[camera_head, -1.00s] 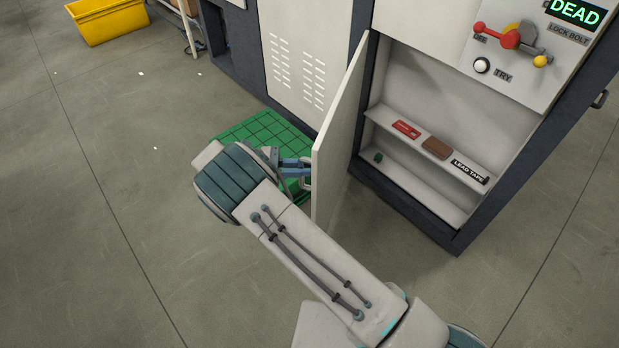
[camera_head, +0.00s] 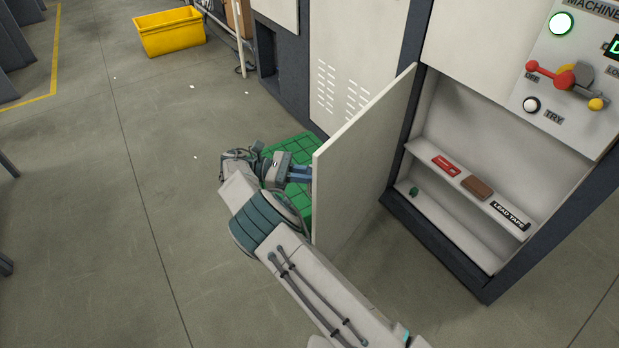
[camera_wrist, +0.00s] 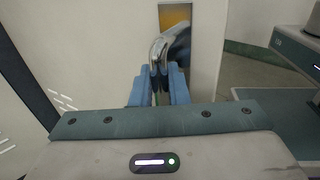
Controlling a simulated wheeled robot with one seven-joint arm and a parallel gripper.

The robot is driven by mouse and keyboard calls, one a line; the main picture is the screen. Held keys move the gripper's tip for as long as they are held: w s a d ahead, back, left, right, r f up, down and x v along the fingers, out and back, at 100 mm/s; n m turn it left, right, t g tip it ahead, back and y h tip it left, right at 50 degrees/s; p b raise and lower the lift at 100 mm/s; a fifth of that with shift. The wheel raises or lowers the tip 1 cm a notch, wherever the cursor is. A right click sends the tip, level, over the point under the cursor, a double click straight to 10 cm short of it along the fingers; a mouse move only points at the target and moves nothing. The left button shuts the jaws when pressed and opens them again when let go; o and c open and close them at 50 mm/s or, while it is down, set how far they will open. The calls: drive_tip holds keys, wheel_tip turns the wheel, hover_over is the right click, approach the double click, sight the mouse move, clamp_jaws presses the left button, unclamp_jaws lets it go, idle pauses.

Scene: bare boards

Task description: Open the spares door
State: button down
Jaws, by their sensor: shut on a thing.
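The spares door (camera_head: 365,160) is a pale panel standing wide open, swung out from the left side of the cabinet opening. Its shelves show fully in the head view. My gripper (camera_head: 306,173) is at the door's outer face, near its free edge; the fingertips are partly hidden behind the door there. In the wrist view my gripper (camera_wrist: 158,85) has its blue fingers shut on the metal door handle (camera_wrist: 158,50). The door (camera_wrist: 100,50) fills much of the left and middle of that view.
A shelf (camera_head: 455,188) inside holds a red item (camera_head: 446,166), a brown block (camera_head: 477,187) and a lead tape box (camera_head: 510,215). A switch panel (camera_head: 570,90) is above right. A green grid mat (camera_head: 300,205) lies behind my gripper. A yellow bin (camera_head: 170,33) stands far back.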

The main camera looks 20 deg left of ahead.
idle(0.3)
drive_tip(key=c, duration=1.5)
unclamp_jaws()
